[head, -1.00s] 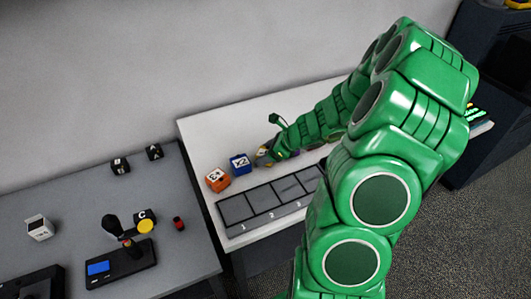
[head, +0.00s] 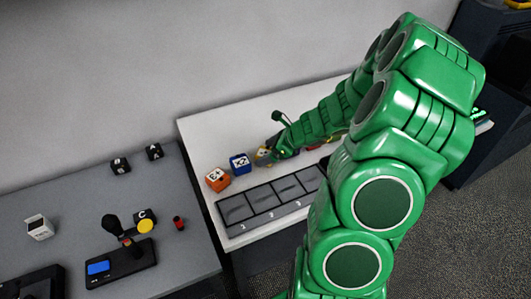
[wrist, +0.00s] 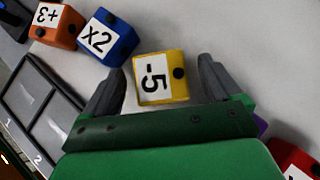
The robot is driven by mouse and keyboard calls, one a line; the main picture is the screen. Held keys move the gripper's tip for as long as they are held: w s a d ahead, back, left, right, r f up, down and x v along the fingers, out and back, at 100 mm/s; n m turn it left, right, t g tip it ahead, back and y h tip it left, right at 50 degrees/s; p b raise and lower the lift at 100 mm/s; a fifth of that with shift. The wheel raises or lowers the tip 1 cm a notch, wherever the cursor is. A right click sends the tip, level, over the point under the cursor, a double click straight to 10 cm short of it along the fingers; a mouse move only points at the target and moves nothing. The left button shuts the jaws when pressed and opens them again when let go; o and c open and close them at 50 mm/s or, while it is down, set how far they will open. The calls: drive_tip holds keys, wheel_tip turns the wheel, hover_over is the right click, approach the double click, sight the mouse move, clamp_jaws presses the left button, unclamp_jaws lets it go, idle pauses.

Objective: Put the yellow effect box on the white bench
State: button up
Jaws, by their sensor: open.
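The yellow effect box (wrist: 160,90) carries a white "-5" label and a black knob. It rests on the white bench (wrist: 225,30). My gripper (wrist: 162,68) is open, with one finger on each side of the box and small gaps visible between. In the head view the yellow box (head: 261,153) shows only in part beside my gripper (head: 268,150). The white bench (head: 200,135) stands against the wall. My arm hides much of its right side.
A blue "x2" box (wrist: 108,38) and an orange "+3" box (wrist: 57,24) stand to the left. A red box (wrist: 292,158) is at lower right. A tray with numbered slots (head: 270,200) lies along the front. A grey table (head: 190,255) stands left.

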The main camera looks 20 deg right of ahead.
drive_tip(key=v, duration=1.1)
drive_tip(key=s+a+r+n+g, duration=0.3)
drive_tip(key=s+a+r+n, duration=0.15)
drive_tip(key=a+n, duration=0.35)
drive_tip(key=s+a+r+n+g, duration=0.25)
drive_tip(key=s+a+n, duration=0.25)
drive_tip(key=a, duration=0.6)
drive_tip(key=s+r+n+g+h, duration=0.1)
drive_tip(key=s+r+n+h, duration=0.1)
drive_tip(key=s+n, duration=0.5)
drive_tip(key=s+a+r+n+g+h, duration=0.1)
drive_tip(key=s+r+n+h, duration=0.2)
drive_tip(key=s+n, duration=0.4)
drive_tip(key=s+h, duration=0.1)
drive_tip(key=s, duration=0.4)
drive_tip(key=shift+s+a+g, duration=0.2)
drive_tip(key=shift+a+g, duration=0.05)
drive_tip(key=shift+g, duration=0.1)
drive_tip(key=shift+r, duration=0.1)
